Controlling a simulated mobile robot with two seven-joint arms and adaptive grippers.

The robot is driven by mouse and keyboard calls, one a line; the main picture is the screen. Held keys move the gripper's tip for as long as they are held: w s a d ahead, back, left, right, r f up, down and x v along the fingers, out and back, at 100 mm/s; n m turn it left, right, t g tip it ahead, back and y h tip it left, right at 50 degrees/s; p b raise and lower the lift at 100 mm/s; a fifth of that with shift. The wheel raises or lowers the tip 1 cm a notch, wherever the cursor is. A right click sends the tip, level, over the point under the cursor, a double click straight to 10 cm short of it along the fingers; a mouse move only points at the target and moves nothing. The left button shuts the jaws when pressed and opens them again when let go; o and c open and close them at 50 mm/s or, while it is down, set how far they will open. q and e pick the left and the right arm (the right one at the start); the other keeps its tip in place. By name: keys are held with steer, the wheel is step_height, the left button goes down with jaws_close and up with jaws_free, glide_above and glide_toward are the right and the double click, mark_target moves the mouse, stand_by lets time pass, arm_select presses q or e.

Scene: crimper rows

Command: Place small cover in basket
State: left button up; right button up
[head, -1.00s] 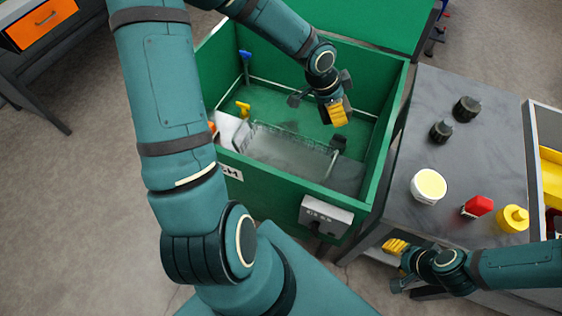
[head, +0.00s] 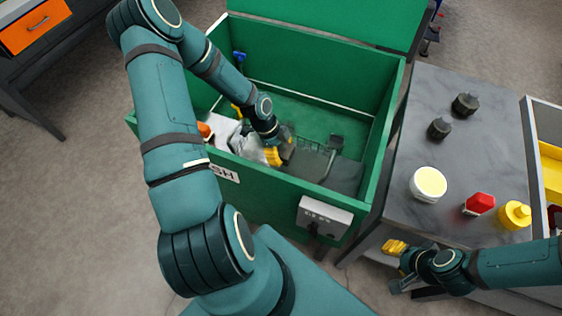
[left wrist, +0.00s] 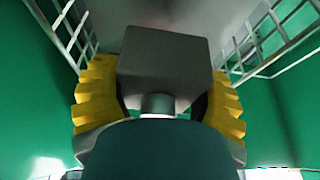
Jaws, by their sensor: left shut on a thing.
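My left gripper (head: 275,156) is shut on a grey, block-shaped piece with a short round stem, which I take to be the small cover (left wrist: 165,58). In the left wrist view the piece sits between the yellow finger pads. The wire basket (head: 312,146) lies in the green tub. The gripper is at the basket's left part and hides some of it. Basket wires show on both sides in the left wrist view (left wrist: 262,50). I cannot tell whether the cover touches the basket floor. My right gripper (head: 396,262) is beside the grey table's front; its jaw opening is unclear.
The green tub's walls (head: 385,130) surround the basket, and its lid (head: 340,20) is raised. A grey control box (head: 325,215) is on its front. The grey table (head: 450,150) holds two dark knobs, a white tub, and red and yellow bottles.

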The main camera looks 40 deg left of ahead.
arm_select(q)
steer(key=shift+f+b, duration=0.6)
steer(key=shift+f, duration=1.9)
steer(key=shift+f, duration=0.1)
steer(key=o, duration=1.4)
steer(key=p+v, duration=0.3)
steer(key=v, duration=0.9)
